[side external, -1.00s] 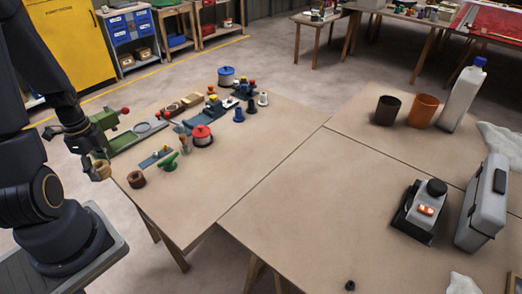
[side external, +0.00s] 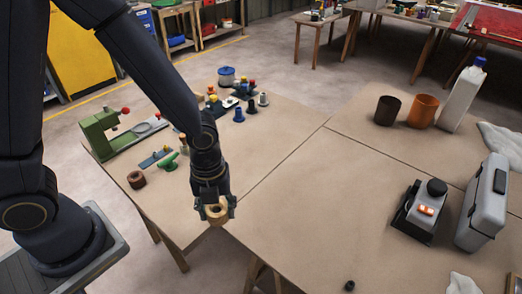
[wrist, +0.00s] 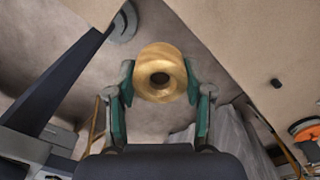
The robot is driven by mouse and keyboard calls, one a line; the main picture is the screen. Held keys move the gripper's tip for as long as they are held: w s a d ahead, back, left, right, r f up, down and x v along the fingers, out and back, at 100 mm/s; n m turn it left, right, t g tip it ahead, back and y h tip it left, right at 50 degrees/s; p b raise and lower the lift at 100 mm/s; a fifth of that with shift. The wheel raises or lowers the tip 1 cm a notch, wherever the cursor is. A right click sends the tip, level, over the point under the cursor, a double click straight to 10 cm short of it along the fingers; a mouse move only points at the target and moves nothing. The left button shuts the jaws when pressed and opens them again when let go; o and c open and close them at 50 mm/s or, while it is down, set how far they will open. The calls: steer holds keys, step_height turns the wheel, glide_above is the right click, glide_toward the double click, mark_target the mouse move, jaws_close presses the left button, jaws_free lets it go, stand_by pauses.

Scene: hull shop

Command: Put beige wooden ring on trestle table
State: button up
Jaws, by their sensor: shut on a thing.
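The beige wooden ring (side external: 217,213) is held between the fingers of my gripper (side external: 215,208), at the near edge of the trestle table (side external: 270,190) in the side view. In the wrist view the ring (wrist: 161,73) sits between the two green-sided fingertips (wrist: 160,85), its dark hole facing the camera. My gripper is shut on the ring. The wrist view shows floor and table edges behind the ring. I cannot tell the ring's exact height relative to the tabletop.
A brown ring (side external: 136,179), a green piece (side external: 171,161) and a green machine (side external: 115,130) stand at the left. A black device (side external: 424,212), a grey case (side external: 483,203) and a small dark ring (side external: 350,286) are on the right. The middle tabletop is clear.

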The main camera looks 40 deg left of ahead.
steer(key=w+d+f, duration=0.3)
steer(key=w+f, duration=0.1)
steer(key=w, duration=0.3)
glide_above(269, 222)
steer(key=f, duration=0.5)
steer(key=shift+s+a+f, duration=0.1)
steer(key=shift+s+f, duration=0.05)
steer(key=shift+s, duration=0.15)
steer(key=shift+w+f, duration=0.15)
steer(key=shift+f, duration=0.8)
steer(key=shift+w+f, duration=0.1)
steer(key=shift+f, duration=0.8)
steer(key=shift+f, duration=0.1)
steer(key=o, duration=1.2)
steer(key=shift+c, duration=0.2)
